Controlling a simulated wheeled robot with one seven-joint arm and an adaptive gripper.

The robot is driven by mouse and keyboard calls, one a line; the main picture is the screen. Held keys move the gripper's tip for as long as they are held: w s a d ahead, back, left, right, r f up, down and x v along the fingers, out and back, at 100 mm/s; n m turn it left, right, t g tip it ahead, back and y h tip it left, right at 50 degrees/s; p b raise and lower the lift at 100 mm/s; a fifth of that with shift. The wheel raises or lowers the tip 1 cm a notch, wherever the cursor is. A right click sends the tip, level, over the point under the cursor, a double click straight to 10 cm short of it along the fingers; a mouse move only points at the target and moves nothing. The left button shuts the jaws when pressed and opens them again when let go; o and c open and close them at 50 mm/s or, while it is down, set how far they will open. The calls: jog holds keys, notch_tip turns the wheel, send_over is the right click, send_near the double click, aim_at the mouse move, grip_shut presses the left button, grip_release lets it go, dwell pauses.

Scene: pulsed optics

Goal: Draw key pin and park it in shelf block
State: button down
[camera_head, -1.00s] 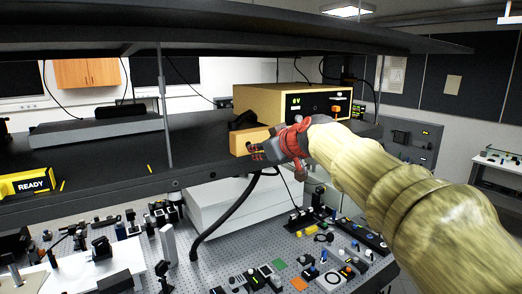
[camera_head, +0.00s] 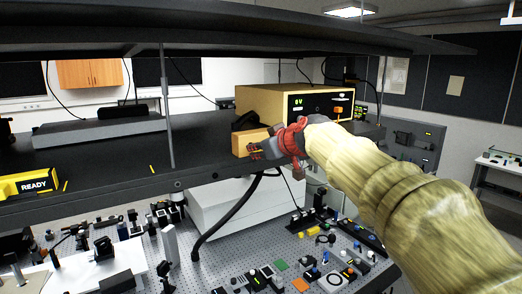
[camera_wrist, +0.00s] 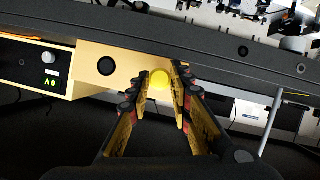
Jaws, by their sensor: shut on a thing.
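My gripper (camera_wrist: 163,82) is shut on a yellow round-ended piece, the key pin (camera_wrist: 160,79), which shows between the fingertips. The tan shelf block (camera_wrist: 92,57) lies just beyond the fingers, with a dark round hole to the left of the pin in the wrist view. I cannot tell whether the pin's hidden far end is in the block. In the head view my gripper (camera_head: 264,151) is at the right part of the block (camera_head: 245,143), on the shelf's front edge. The fingers hide the pin there.
A yellow-cased unit (camera_head: 270,100) with a black front and lit display stands behind the block. The dark shelf (camera_head: 110,160) is mostly clear to the left, up to a yellow READY box (camera_head: 22,186). An optics table (camera_head: 250,250) with many small parts lies below.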

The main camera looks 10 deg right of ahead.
jog(key=shift+w+a+f, duration=0.1)
jog(key=shift+w+a, duration=0.1)
jog(key=shift+w, duration=0.45)
jog(key=c, duration=2)
grip_release()
jog(key=shift+w+f, duration=0.1)
jog(key=shift+w, duration=0.05)
jog(key=shift+o, duration=1.4)
jog(key=shift+s+d+r, duration=0.1)
jog(key=shift+s+r, duration=0.15)
jog(key=shift+s, duration=0.3)
jog(key=shift+o, duration=0.9)
jog(key=shift+w+f, duration=0.15)
jog(key=shift+w, duration=0.2)
jog(key=f+b+v, duration=0.1)
jog(key=b+v, duration=0.2)
jog(key=v, duration=1.3)
jog(key=shift+s+d+f, duration=0.2)
jog(key=shift+d, duration=0.1)
